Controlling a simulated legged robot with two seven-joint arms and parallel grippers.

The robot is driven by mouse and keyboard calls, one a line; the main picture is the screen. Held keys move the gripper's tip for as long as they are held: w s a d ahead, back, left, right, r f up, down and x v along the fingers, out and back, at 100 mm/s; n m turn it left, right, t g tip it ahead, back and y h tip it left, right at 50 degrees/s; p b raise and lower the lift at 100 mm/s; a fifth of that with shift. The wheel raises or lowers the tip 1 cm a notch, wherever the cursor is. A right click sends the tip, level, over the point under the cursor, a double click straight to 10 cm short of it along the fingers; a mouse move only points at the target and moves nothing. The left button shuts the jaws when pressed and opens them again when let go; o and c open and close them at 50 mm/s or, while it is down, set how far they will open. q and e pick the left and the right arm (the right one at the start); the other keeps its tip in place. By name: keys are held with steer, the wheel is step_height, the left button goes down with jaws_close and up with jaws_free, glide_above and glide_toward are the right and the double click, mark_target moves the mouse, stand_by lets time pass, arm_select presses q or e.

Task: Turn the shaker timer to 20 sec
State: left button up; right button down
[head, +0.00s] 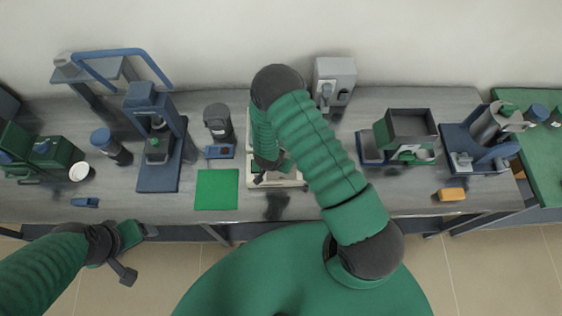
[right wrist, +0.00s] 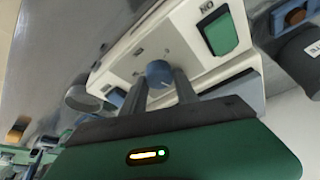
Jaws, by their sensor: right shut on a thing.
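The shaker (head: 292,183) is a white, low box near the front middle of the bench, mostly covered by my right arm in the head view. In the right wrist view its white front panel (right wrist: 196,68) carries a blue-grey round timer knob (right wrist: 158,71) and a green rocker switch (right wrist: 221,34). My right gripper (right wrist: 160,86) is shut on the knob, one finger on each side. The dial setting cannot be read. My left gripper (head: 136,250) is open and empty, in front of the bench at the left.
A green mat (head: 216,190) lies left of the shaker, with a small blue device (head: 219,152) and a dark grey bottle (head: 217,121) behind it. A blue press (head: 160,150) stands further left. A grey box device (head: 333,82) is behind right. An orange block (head: 452,194) lies front right.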

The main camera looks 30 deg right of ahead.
steer(key=m+p, duration=0.1)
steer(key=m+g, duration=0.1)
steer(key=shift+s+a+m+p, duration=0.1)
steer(key=shift+a+m+p, duration=0.15)
steer(key=shift+m+p, duration=0.15)
steer(key=shift+m+g, duration=0.4)
steer(key=shift+m, duration=0.5)
steer(key=m, duration=0.1)
steer(key=m+g, duration=0.1)
steer(key=shift+f+m, duration=0.2)
steer(key=shift+m, duration=0.1)
arm_select(q)
steer(key=shift+s+d+r+b, duration=0.15)
steer(key=shift+r+b, duration=0.15)
steer(key=shift+b, duration=0.6)
arm_select(e)
steer(key=shift+w+r+m+g, duration=0.15)
steer(key=shift+m+g, duration=0.15)
steer(key=shift+m, duration=0.5)
steer(key=shift+w+f+m+g, duration=0.15)
steer(key=shift+m+g, duration=0.15)
steer(key=shift+m, duration=0.5)
steer(key=shift+r, duration=0.15)
